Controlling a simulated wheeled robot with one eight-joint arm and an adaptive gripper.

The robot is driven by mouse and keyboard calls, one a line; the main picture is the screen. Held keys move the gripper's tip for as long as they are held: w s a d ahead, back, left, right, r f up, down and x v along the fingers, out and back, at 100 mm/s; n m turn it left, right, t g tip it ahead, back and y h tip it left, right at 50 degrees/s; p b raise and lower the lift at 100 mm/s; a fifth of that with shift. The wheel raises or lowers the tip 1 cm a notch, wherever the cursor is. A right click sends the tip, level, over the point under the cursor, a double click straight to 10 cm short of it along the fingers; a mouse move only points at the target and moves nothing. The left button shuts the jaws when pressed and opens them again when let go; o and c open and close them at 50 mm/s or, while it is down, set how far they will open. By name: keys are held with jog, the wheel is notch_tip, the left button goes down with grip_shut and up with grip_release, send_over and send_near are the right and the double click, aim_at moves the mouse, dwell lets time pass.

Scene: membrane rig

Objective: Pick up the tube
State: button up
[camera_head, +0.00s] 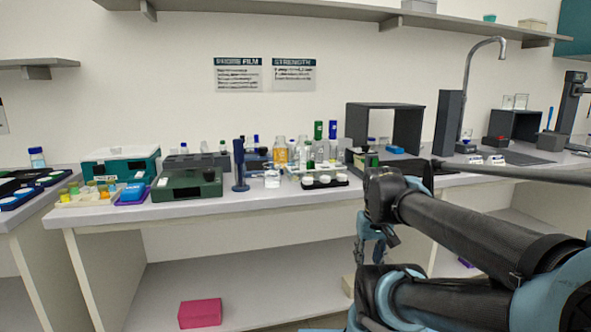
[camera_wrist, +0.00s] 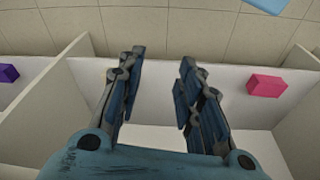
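My gripper (camera_head: 372,243) hangs in front of the bench's front edge, below the level of the top. In the wrist view my gripper (camera_wrist: 160,65) is open, with nothing between its fingers. Upright tube-like items with a green cap (camera_head: 318,130) and a blue cap (camera_head: 333,130) stand among bottles at the middle of the bench. They are too small for me to tell which thing is the tube. No tube shows in the wrist view. My arm hides part of the bench's right side.
The bench (camera_head: 120,214) is crowded with a dark green case (camera_head: 187,186), a dark blue stand (camera_head: 240,170), a black tray of white-topped pots (camera_head: 325,183) and a grey open-fronted box (camera_head: 384,107). A pink box (camera_head: 200,313) lies on the lower shelf (camera_head: 260,285).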

jog(key=w+a+r+n, duration=0.35)
jog(key=w+r, duration=0.55)
jog(key=r, duration=0.4)
notch_tip(320, 180, up, 26)
jog(key=n+g, duration=0.2)
jog(key=n, duration=1)
send_over(296, 155)
jog(key=w, duration=0.2)
jog(key=shift+n, duration=0.25)
jog(key=shift+s+a+f, duration=0.1)
jog(key=shift+s+f, duration=0.05)
jog(key=shift+f, duration=4.2)
jog(key=shift+s+f, duration=0.1)
jog(key=shift+f, duration=4.25)
jog(key=shift+c, duration=0.3)
jog(key=c, duration=0.5)
